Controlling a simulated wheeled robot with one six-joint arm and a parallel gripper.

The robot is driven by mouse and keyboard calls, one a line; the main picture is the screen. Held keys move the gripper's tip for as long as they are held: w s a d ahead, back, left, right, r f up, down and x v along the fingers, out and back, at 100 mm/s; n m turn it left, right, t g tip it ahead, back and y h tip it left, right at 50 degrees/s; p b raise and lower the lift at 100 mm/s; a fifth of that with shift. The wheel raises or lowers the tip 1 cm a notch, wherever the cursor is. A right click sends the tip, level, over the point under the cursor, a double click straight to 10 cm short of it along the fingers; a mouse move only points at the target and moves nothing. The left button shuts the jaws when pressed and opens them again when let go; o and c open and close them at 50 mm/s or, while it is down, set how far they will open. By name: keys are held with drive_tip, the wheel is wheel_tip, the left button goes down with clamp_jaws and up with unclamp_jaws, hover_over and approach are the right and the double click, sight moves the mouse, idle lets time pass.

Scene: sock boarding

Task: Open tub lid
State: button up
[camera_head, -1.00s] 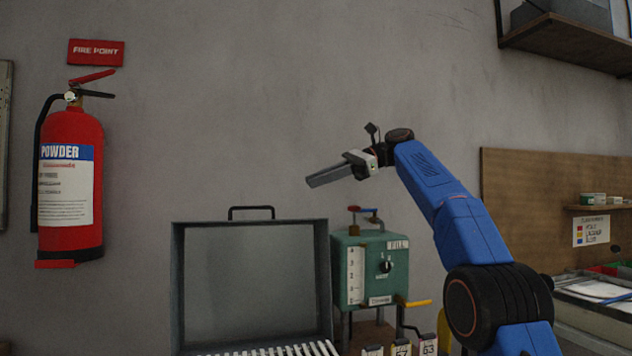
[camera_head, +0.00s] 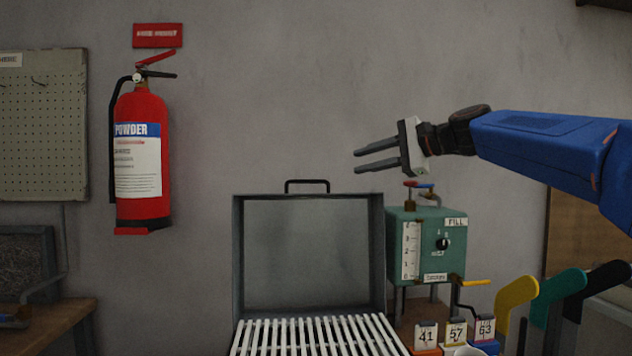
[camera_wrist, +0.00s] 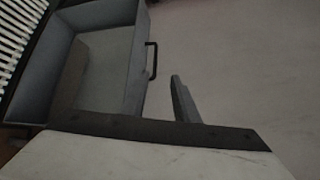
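The tub lid (camera_head: 238,260) is a grey, hollow, box-like cover. It stands raised behind a rack of white slats (camera_head: 310,335), with its inside facing me. A dark handle (camera_head: 307,182) is on its top edge. My gripper (camera_head: 358,161) is open and empty, with its two fingers apart and pointing left. It is up and to the right of the handle, apart from the lid. In the wrist view the lid (camera_wrist: 128,75) and handle (camera_wrist: 152,60) are at the upper left. One finger (camera_wrist: 183,100) shows there. The tub below the slats is out of view.
A green box with a dial (camera_head: 430,235) stands close right of the lid. Numbered tags (camera_head: 455,335) and yellow, green and black upright shapes (camera_head: 553,293) are at the lower right. A red extinguisher (camera_head: 140,200) hangs left on the wall. The wall above the lid is clear.

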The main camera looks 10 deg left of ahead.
sight(311, 181)
drive_tip(key=shift+n+t+h, duration=0.3)
drive_tip(key=shift+t, duration=0.2)
drive_tip(key=x, duration=0.5)
drive_tip(key=f+x, duration=0.1)
drive_tip(key=x, duration=1)
drive_tip(key=shift+s+a+f, duration=0.15)
drive_tip(key=shift+a+f, duration=0.15)
drive_tip(key=shift+f, duration=0.05)
clamp_jaws()
